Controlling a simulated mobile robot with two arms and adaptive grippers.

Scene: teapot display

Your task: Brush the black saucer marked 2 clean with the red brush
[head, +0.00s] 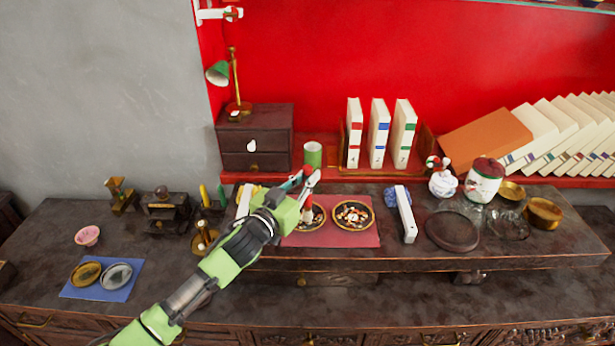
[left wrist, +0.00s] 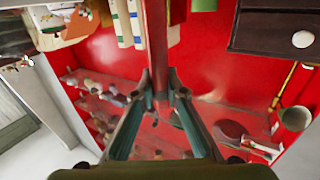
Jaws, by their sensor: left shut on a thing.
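Two dark saucers with gold rims lie side by side on a red mat (head: 363,240), the left saucer (head: 307,231) and the right saucer (head: 353,231). Both hold small pale and brown bits. I cannot read a 2 on either. My left gripper (head: 306,187) is above the left saucer and partly covers it. It is shut on a slim red thing, seemingly the red brush (head: 318,213), whose lower part shows over the left saucer. In the left wrist view my left gripper (left wrist: 160,88) has its fingertips close together at a dark red upright handle (left wrist: 154,40). My right gripper is not in view.
A white-sided block (head: 406,215) stands right of the mat, then a round dark tray (head: 453,230), glass dishes and brass bowls (head: 544,212). Behind are a green cup (head: 313,154) and upright books (head: 379,135). A blue mat (head: 101,278) with two oval dishes lies lower left.

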